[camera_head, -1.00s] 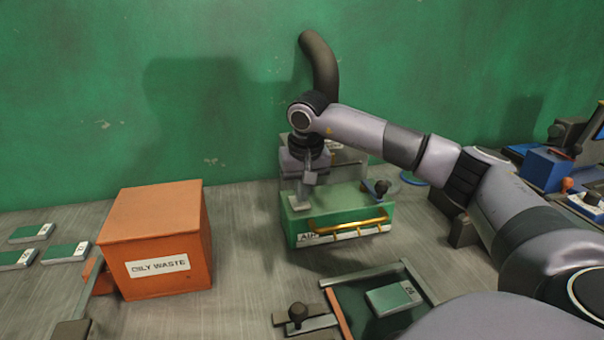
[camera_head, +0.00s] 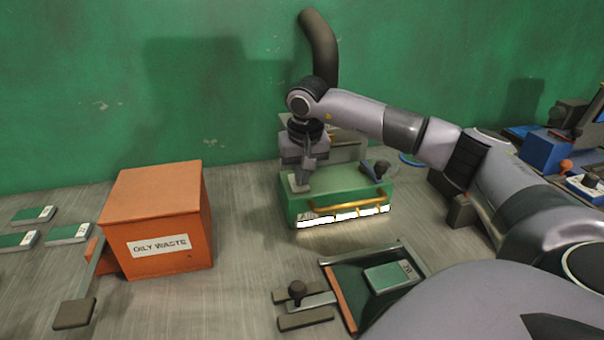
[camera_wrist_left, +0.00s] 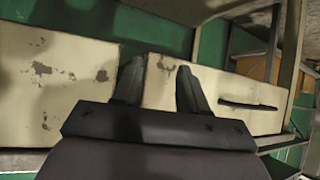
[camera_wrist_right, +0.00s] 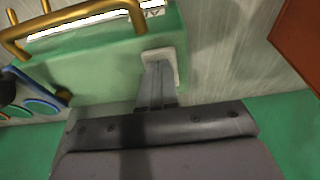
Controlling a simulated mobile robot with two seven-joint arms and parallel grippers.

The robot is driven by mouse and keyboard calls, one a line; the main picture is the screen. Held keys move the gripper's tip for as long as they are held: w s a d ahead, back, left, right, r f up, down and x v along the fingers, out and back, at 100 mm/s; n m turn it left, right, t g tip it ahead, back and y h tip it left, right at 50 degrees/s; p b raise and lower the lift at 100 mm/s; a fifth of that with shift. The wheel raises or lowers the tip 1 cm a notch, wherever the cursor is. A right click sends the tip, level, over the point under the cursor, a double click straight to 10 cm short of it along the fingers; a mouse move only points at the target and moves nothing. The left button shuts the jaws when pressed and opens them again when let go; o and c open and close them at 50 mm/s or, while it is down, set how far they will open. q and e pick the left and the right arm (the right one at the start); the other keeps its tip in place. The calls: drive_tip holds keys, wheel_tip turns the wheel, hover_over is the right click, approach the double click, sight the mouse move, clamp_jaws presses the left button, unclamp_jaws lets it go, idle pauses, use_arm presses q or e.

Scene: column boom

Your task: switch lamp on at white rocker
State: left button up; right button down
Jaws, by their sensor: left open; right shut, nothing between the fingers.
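The green lamp box (camera_head: 345,207) stands on the bench with a brass rail (camera_head: 350,206) along its front. Its front strip (camera_head: 345,217) glows white. The white rocker (camera_head: 298,183) is on the box top at the left; it also shows in the right wrist view (camera_wrist_right: 162,54). My right gripper (camera_head: 303,184) points down at the rocker, shut and empty, its fingertips at the rocker and seemingly touching it. In the right wrist view the fingertips (camera_wrist_right: 158,68) cover part of the rocker. My left gripper (camera_wrist_left: 160,75) is open and empty, away from the box, before a worn pale surface.
An orange oily waste box (camera_head: 160,220) stands to the left. A dark lever (camera_head: 375,170) rises at the right of the lamp top. A tray with a green block (camera_head: 393,277) and a knob (camera_head: 297,290) lie in front. Bench between the boxes is clear.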

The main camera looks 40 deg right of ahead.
sight(302, 190)
drive_tip(key=shift+w+d+r, duration=0.2)
drive_tip(key=shift+w, duration=0.2)
drive_tip(key=d+v, duration=0.1)
drive_tip(key=v, duration=0.6)
drive_tip(key=shift+a, duration=0.55)
